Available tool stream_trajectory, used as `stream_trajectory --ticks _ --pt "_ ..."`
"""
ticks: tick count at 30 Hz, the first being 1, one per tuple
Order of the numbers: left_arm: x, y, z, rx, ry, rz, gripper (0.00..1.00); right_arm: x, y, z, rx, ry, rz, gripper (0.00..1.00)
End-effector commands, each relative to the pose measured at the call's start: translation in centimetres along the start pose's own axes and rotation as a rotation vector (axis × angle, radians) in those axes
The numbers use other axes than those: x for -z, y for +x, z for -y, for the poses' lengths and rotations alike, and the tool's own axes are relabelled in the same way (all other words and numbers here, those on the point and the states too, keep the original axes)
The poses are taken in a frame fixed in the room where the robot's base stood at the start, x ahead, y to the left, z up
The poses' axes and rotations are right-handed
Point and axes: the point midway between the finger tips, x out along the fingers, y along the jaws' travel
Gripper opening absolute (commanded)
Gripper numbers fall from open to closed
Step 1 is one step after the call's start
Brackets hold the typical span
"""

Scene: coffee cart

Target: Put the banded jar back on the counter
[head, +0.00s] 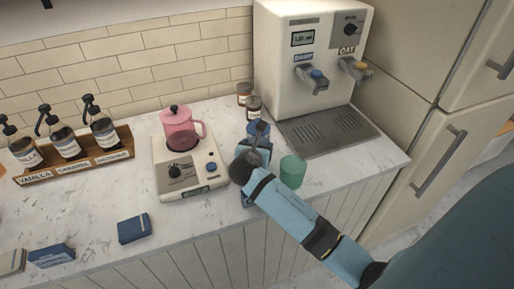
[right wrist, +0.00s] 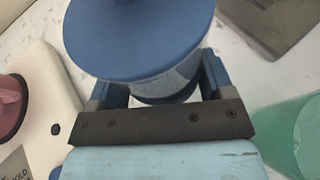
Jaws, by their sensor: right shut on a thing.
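The banded jar (head: 258,129) has a wide blue lid and a clear body. In the right wrist view the jar (right wrist: 140,38) stands between my fingers, with a dark blue band low on its body. My right gripper (head: 256,148) is shut on the jar's body, below the lid; its fingers (right wrist: 160,85) show on both sides. The jar is over the white marble counter (head: 225,225), between the hot plate and the drinks machine. Whether its base touches the counter is hidden by my gripper. My left gripper is not in view.
A green cup (head: 292,172) stands close right of my gripper. A hot plate (head: 205,186) with a pink pot (head: 181,131) is to the left. Two small jars (head: 254,107) and the drinks machine (head: 300,95) are behind.

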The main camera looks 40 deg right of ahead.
Motion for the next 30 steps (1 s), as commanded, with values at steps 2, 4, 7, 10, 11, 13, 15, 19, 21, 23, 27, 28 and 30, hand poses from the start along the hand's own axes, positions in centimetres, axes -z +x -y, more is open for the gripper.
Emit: stream_trajectory --ticks 2,4,7,10,11,13,15,19,21,23,27,28,30 --pt "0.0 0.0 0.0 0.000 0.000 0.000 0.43 -0.2 0.0 0.0 -0.001 0.002 0.003 0.34" --pt "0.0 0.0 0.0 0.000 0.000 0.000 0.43 -0.2 0.0 0.0 -0.001 0.002 0.003 0.34" --pt "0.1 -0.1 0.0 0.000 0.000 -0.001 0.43 -0.1 0.0 0.0 -0.001 0.002 0.003 0.34" --pt "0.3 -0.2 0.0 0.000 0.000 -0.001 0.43 0.1 0.1 0.0 -0.001 0.001 0.002 0.34" --pt "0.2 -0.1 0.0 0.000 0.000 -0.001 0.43 0.2 0.1 0.0 0.000 0.000 0.001 0.81" --pt "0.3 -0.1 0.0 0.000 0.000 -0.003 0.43 0.2 0.1 0.0 0.000 0.001 0.001 0.97" --pt "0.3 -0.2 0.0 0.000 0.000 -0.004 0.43 0.2 0.1 0.0 0.000 0.001 0.001 1.00" --pt "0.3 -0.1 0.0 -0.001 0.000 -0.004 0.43 0.2 0.1 0.0 -0.001 0.001 0.001 1.00" --pt "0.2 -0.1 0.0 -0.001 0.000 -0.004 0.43 0.1 0.1 0.0 -0.001 0.002 0.001 1.00" --pt "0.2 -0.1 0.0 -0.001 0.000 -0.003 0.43 -0.1 -0.3 0.0 -0.002 0.002 0.001 1.00" --pt "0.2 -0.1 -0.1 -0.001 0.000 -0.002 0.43 0.0 -2.5 -0.1 -0.003 0.002 0.000 1.00" --pt "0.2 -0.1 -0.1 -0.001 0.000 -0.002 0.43 0.0 -3.1 0.0 -0.004 0.003 -0.001 1.00" --pt "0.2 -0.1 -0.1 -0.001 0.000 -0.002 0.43 0.0 -4.7 -0.1 -0.004 0.002 0.000 1.00"
